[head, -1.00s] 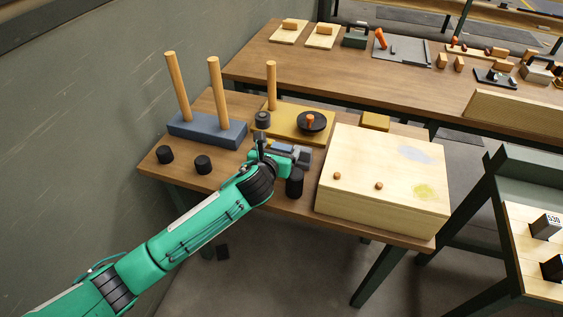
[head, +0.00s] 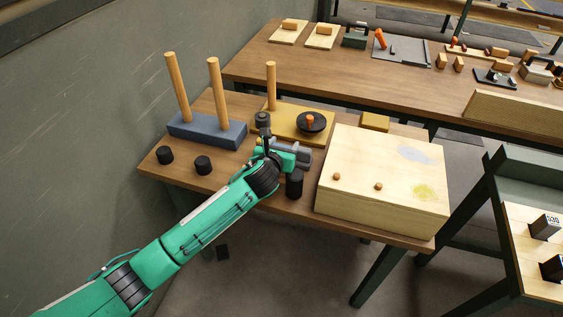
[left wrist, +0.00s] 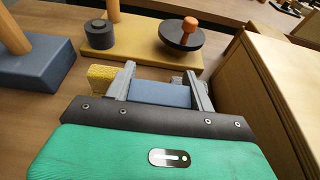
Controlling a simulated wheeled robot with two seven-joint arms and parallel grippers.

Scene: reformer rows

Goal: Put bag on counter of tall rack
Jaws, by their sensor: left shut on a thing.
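My left gripper (head: 286,150) is low over the near wooden table, between the yellow board and the pale wooden box. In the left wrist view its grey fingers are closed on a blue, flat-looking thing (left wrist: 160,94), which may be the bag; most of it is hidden. A yellow, rough-textured piece (left wrist: 103,77) shows outside the left finger; I cannot tell whether it is part of the held thing. A green-framed rack (head: 525,168) stands at the right edge, cut off; I cannot tell if it is the tall rack. My right gripper is out of view.
A pale wooden box (head: 385,180) stands close to the gripper's right. A black cylinder (head: 294,184) stands just in front. A blue base with two pegs (head: 207,130) and a yellow board (head: 290,125) lie behind. A second table (head: 300,62) is farther back.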

